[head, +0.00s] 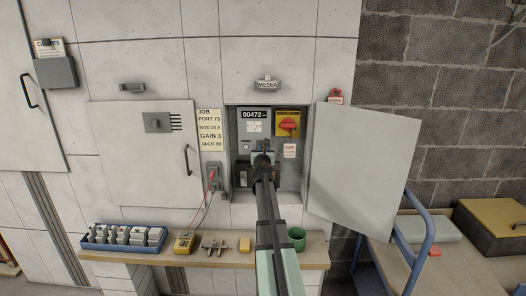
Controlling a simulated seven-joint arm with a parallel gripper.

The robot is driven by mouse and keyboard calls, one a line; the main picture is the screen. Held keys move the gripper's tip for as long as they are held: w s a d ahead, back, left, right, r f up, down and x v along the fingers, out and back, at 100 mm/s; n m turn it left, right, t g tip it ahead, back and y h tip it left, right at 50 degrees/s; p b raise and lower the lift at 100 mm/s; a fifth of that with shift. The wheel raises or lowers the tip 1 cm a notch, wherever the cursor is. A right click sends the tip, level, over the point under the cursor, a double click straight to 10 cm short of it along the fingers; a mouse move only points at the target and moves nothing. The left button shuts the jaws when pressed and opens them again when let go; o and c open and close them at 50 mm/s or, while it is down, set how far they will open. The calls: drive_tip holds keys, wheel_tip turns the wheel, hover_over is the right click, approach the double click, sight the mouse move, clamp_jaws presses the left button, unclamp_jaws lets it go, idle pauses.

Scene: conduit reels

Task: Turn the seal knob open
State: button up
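An open recess (232,150) labelled MEDIA holds a meter reading 00472 (254,121) and a red rotary knob on a yellow plate (288,125). No knob is legibly marked as the seal knob. My gripper (262,154) is in front of the lower middle of the recess, below the meter and to the lower left of the red knob. My arm reaches up to it from the front and hides part of the panel behind. Whether the fingers touch anything there, and whether they are open or shut, I cannot tell.
The recess's door (362,165) stands open to the right. A shelf (215,258) below carries a blue tray (84,241), a yellow meter (184,243) with leads to a socket (213,172), and a green cup (297,237). A blue-railed cart (418,240) stands right.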

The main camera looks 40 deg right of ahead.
clamp_jaws()
drive_tip(key=shift+n, duration=0.4)
drive_tip(key=n, duration=0.7)
drive_tip(key=shift+w+n, duration=0.1)
drive_tip(key=shift+n, duration=0.2)
drive_tip(key=n, duration=0.9)
drive_tip(key=shift+f, duration=0.1)
drive_tip(key=shift+n, duration=0.4)
